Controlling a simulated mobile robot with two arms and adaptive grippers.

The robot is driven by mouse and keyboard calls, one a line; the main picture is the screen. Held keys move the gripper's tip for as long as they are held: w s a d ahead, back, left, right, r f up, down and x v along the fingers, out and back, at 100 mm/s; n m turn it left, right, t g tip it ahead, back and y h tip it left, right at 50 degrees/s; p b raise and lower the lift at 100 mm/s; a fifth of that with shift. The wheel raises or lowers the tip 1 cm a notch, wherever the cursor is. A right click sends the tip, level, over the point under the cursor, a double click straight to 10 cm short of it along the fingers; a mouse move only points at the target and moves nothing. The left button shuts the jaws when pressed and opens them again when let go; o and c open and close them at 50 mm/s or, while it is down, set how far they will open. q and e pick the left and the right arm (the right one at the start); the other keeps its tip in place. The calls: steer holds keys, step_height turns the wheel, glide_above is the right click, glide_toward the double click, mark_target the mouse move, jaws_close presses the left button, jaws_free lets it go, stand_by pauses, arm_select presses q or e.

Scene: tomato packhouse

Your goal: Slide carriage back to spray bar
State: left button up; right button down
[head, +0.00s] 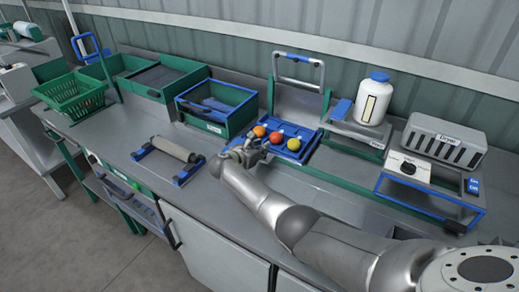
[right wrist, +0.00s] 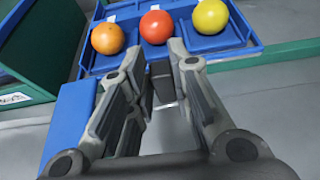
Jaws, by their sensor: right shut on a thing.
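The carriage is a blue tray (head: 309,134) on a green-edged track. It holds an orange tomato (head: 259,131), a red tomato (head: 276,138) and a yellow tomato (head: 293,144) in a row. They also show in the right wrist view above the fingers. My right gripper (head: 248,153) is at the tray's near side, shut on a dark grey handle (right wrist: 162,82) at the tray's front. The spray bar (head: 299,58), a metal arch with blue fittings, stands behind the tray, with a gap between them. My left gripper is not in view.
A blue-rimmed green bin (head: 218,127) stands left of the tray. A white bottle (head: 374,97) and a grey dryer (head: 443,140) stand to the right. A roller in a blue frame (head: 172,149) lies front left. Bare bench shows between roller and bin.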

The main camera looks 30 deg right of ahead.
steer(key=shift+w+r, duration=0.25)
steer(key=shift+r, duration=0.1)
steer(key=c, duration=1.7)
jaws_free()
steer(key=shift+o, duration=1.3)
steer(key=shift+f, duration=0.1)
steer(key=shift+o, duration=0.6)
steer(key=shift+w+f, duration=0.1)
steer(key=shift+f, duration=0.1)
steer(key=shift+a, duration=0.15)
steer(key=v, duration=1.2)
